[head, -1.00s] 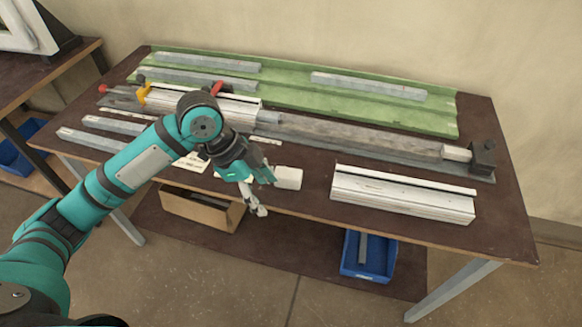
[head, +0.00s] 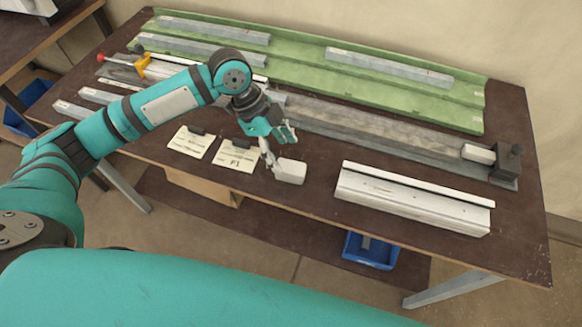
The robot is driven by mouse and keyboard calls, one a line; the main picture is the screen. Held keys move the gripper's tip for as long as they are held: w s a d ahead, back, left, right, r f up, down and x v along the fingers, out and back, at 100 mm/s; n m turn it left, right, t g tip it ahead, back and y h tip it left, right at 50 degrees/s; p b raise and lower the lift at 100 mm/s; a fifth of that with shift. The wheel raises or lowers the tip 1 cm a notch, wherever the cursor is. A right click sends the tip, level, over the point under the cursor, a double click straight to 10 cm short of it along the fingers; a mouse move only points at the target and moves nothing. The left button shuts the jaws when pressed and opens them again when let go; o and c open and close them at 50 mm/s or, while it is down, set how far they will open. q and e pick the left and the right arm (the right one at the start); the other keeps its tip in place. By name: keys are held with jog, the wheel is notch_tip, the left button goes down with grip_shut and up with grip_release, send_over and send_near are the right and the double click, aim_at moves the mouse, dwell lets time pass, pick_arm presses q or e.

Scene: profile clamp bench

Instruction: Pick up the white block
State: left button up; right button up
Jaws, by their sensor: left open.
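The white block (head: 290,171) lies on the dark brown bench top near its front edge, left of the white profile. My left gripper (head: 279,149) is open, just behind and to the left of the block. One finger reaches down close to the block's left side; whether it touches cannot be told. The other finger is up and farther back. My right gripper is not in view.
A long white profile (head: 410,200) lies to the right. Two paper cards (head: 236,156) lie to the left. Behind is a clamp rail (head: 380,130) with a dark end stop (head: 506,162), then a green tray (head: 470,100) holding grey bars. A blue bin (head: 370,250) sits below.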

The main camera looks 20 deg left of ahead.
aim_at(290, 166)
pick_arm(q)
jog(key=shift+d+f, duration=0.3)
jog(key=shift+f, duration=0.3)
jog(key=shift+d+f, duration=0.1)
jog(key=shift+f, duration=0.15)
jog(key=p+x, duration=0.1)
jog(key=x, duration=0.2)
jog(key=shift+s+d+f, duration=0.1)
jog(key=shift+f, duration=0.2)
jog(key=shift+d+f, duration=0.2)
jog(key=shift+f, duration=0.3)
jog(key=c, duration=1.3)
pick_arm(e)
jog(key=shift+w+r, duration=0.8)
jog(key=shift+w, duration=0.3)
